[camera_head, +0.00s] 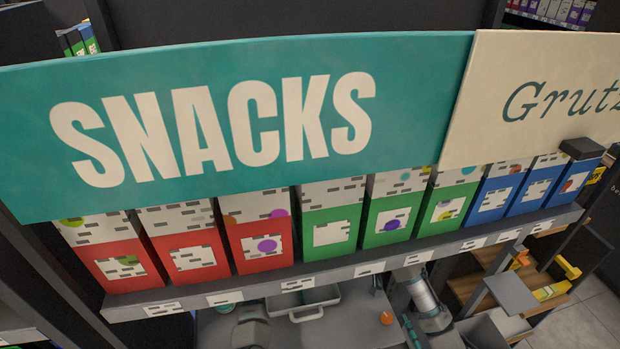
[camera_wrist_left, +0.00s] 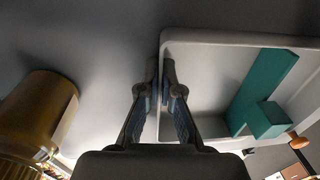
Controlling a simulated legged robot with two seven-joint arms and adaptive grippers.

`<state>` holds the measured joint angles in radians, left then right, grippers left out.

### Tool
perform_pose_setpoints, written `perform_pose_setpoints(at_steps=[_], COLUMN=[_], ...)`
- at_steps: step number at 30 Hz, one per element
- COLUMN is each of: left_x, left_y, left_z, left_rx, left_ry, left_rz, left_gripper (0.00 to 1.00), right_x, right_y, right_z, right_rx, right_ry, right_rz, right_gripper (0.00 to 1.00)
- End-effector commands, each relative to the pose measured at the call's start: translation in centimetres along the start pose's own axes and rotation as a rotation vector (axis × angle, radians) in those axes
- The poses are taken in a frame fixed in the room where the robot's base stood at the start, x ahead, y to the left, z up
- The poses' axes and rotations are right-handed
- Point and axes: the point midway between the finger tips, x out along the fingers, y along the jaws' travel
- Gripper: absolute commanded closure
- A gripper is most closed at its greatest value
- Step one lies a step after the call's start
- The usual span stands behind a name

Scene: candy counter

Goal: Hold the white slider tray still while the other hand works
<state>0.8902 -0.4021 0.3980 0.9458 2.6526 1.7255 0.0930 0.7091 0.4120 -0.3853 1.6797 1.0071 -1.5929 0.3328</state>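The white slider tray (camera_wrist_left: 235,42) fills the right of the left wrist view, with a teal angled piece (camera_wrist_left: 262,92) inside it. My left gripper (camera_wrist_left: 160,72) has one finger on each side of the tray's left wall, with its tips close together on that wall. In the head view the tray (camera_head: 318,307) shows only in part below the shelf, its handle toward the bottom. My left gripper cannot be made out there. A grey arm part of mine is at the lower right, but the right gripper's fingers cannot be made out.
A SNACKS sign (camera_head: 210,120) and a grey shelf (camera_head: 345,262) with red, green and blue boxes block much of the head view. A gold-brown container (camera_wrist_left: 38,112) stands left of my left gripper. An orange knob (camera_head: 386,318) is right of the tray.

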Motion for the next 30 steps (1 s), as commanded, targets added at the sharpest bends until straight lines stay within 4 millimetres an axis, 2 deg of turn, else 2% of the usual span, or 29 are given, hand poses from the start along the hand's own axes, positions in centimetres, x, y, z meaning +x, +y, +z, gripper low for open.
perform_pose_setpoints(at_steps=[2,6,7,15,19,30], left_x=[0.0,0.0,0.0,-0.1,-1.1,-8.8], left_y=[0.0,0.0,0.0,-0.1,-0.1,-0.1], left_z=[0.0,0.0,0.0,0.0,0.1,0.1], left_rx=[0.000,0.000,0.000,0.000,0.000,-0.001], left_ry=[0.000,0.000,0.000,0.000,-0.002,-0.003], left_rz=[0.000,0.001,0.000,0.001,0.001,0.001], left_gripper=[1.00,0.68,0.65,0.65,0.65,0.65], right_x=[0.0,0.0,0.0,0.0,0.0,0.0], right_y=[0.0,0.0,0.0,0.1,0.1,0.1], right_z=[0.0,0.0,0.0,0.0,0.0,0.0], right_rx=[0.000,0.000,0.000,0.001,0.000,0.000], right_ry=[0.000,0.000,0.000,0.000,0.000,0.000], right_rz=[0.000,0.000,0.000,0.000,0.000,0.000], right_gripper=[1.00,1.00,1.00,1.00,1.00,1.00])
